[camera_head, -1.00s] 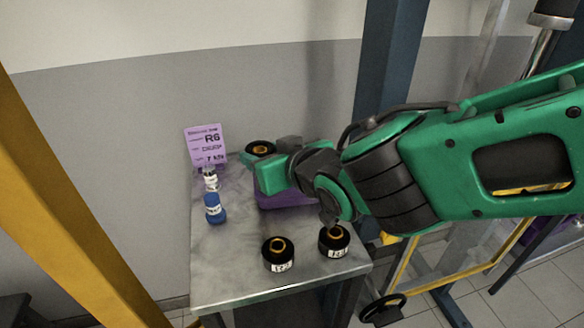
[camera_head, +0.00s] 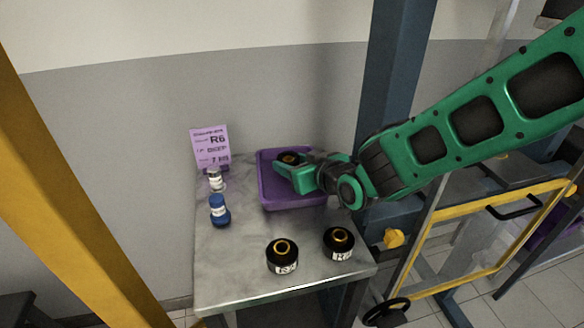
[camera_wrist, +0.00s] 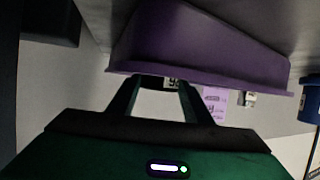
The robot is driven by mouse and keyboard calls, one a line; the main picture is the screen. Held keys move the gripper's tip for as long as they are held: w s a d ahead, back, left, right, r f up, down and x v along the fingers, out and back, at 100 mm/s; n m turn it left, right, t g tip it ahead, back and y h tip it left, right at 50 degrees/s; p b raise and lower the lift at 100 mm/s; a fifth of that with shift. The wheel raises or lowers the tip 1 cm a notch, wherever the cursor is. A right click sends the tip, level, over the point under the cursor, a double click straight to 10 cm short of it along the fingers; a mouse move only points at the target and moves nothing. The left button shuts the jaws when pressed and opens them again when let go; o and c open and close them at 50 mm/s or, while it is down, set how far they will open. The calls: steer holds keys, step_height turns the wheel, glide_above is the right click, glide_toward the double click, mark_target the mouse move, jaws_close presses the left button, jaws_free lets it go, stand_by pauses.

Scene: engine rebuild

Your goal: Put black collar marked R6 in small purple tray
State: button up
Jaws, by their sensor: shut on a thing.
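A black collar (camera_head: 289,157) with a brass-coloured centre is held in my gripper (camera_head: 286,165), which is shut on it. It is at the far part of the small purple tray (camera_head: 266,198); I cannot tell whether it touches the floor. Its marking is not readable in the head view. In the wrist view, the tray (camera_wrist: 200,45) shows upside down beyond my gripper (camera_wrist: 160,82), and its rim hides most of the collar. Two more black collars, a left one (camera_head: 282,257) and a right one (camera_head: 339,243), stand near the table's front edge with white labels too small to read surely.
A purple card (camera_head: 211,147) reading R6 stands at the table's back left. A small white-capped bottle (camera_head: 215,178) and a blue bottle (camera_head: 220,211) stand in front of it. The grey table (camera_head: 232,258) is clear at its left front. A blue post (camera_head: 395,70) rises behind.

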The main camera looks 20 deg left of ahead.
steer(key=shift+f, duration=0.6)
steer(key=o, duration=1.2)
steer(key=shift+f, duration=0.15)
steer(key=shift+c, duration=0.2)
steer(key=v, duration=1.1)
steer(key=shift+s+d, duration=0.1)
steer(key=shift+s, duration=0.1)
steer(key=shift+s+d+r, duration=0.2)
steer(key=shift+d+r, duration=0.05)
steer(key=shift+r, duration=0.05)
steer(key=shift+s, duration=0.1)
